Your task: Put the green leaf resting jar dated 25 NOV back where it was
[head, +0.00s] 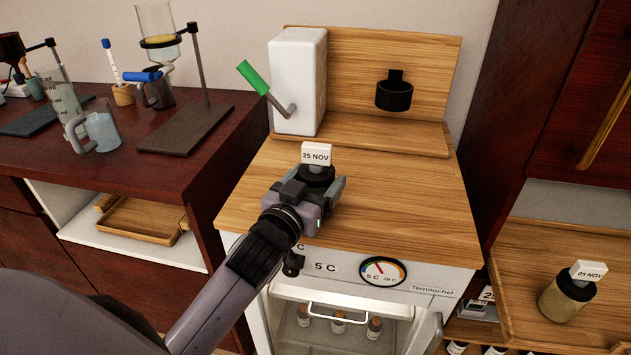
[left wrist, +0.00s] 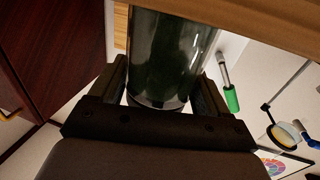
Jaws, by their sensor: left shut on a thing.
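The jar dated 25 NOV shows its white tag (head: 317,154) and black lid (head: 316,174) in the head view, over the wooden top of the white cooler cabinet. My left gripper (head: 318,188) is shut on it and hides most of its body. In the left wrist view the jar's dark green glass body (left wrist: 170,60) stands between the two fingers. I cannot tell whether its base touches the wooden top. My right gripper is not in view.
The cabinet (head: 465,277) is open below, with several small bottles inside. A white box (head: 300,80) with a green-handled crank and a black ring holder (head: 394,94) stand behind. A jar dated 05 NOV (head: 566,298) is on a wooden tray at right. Glassware fills the left bench.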

